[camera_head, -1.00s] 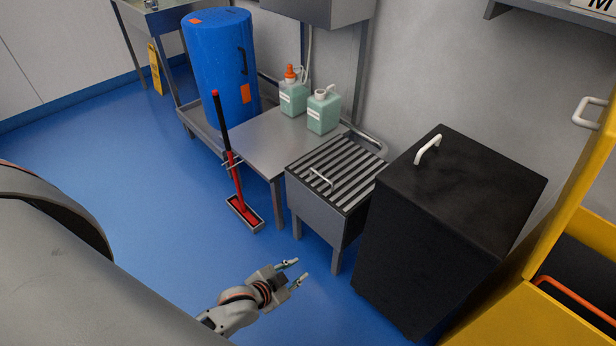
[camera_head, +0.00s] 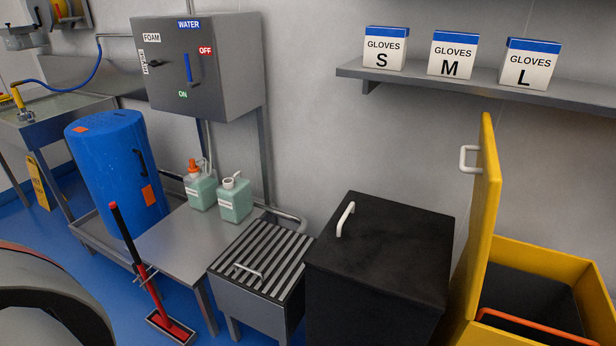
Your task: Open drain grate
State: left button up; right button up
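The drain grate (camera_head: 262,254) is a panel of dark and light slats lying flat on top of a grey metal box (camera_head: 246,308). It looks closed. A small light bar handle (camera_head: 248,272) sits near its front edge, and nothing touches it. Neither of my grippers is in view. A grey rounded part of my own arm shows at the lower left, well apart from the grate.
A black bin (camera_head: 385,235) with a white handle stands right of the grate. A yellow bin (camera_head: 545,255) has its lid upright. A steel table (camera_head: 180,240) with green bottles (camera_head: 235,202), a red-handled squeegee (camera_head: 150,285) and a blue drum (camera_head: 115,175) are left.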

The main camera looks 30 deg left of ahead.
aim_at(264, 261)
jog(key=j+z, duration=0.45)
jog(key=j, duration=0.5)
jog(key=k+j+z, duration=0.1)
jog(key=j, duration=0.35)
jog(key=k+j+z, duration=0.1)
jog(key=j, duration=0.4)
